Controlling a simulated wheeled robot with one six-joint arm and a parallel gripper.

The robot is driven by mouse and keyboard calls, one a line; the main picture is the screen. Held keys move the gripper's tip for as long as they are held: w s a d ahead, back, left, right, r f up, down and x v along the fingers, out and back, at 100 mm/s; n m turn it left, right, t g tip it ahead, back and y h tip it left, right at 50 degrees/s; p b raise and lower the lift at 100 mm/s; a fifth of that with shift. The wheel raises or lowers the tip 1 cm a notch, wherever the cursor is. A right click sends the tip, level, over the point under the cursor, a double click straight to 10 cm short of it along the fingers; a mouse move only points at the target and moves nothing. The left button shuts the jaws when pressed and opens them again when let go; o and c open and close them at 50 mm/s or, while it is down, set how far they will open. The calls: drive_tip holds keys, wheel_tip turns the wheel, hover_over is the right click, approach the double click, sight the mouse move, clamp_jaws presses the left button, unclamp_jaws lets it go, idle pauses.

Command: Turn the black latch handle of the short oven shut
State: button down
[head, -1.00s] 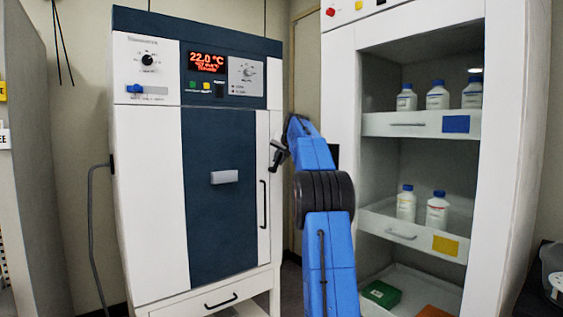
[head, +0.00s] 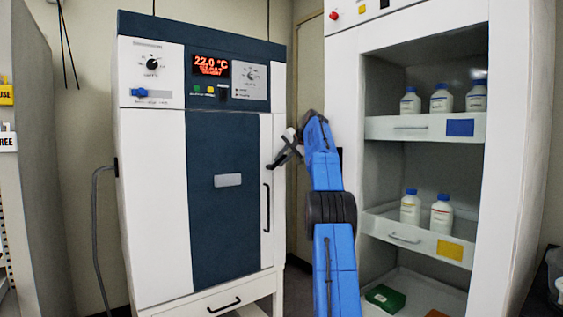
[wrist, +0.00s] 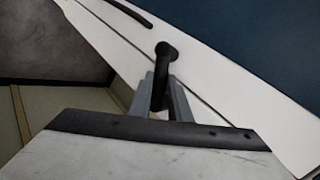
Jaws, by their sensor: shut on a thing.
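The short oven (head: 152,200) is the white and dark blue cabinet on the left in the head view, with its door against the body. Its black latch handle (wrist: 164,65) shows in the wrist view, standing out from the white door edge between my two grey fingers. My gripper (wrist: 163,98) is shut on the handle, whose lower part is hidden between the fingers. In the head view my gripper (head: 282,157) is at the oven's right edge, beside the upper door. The handle is small and dark there, and its exact angle is hard to tell.
A black vertical pull bar (head: 266,207) is on the oven's right strip below my gripper. A tall open white cabinet (head: 341,60) with bottles on shelves stands to the right of my arm. A narrow gap separates the two cabinets.

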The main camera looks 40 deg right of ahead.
idle(0.3)
drive_tip(key=c, duration=1.9)
unclamp_jaws()
drive_tip(key=v, duration=1.7)
drive_tip(key=shift+s+r, duration=0.1)
drive_tip(key=shift+r, duration=0.05)
drive_tip(key=shift+c, duration=0.5)
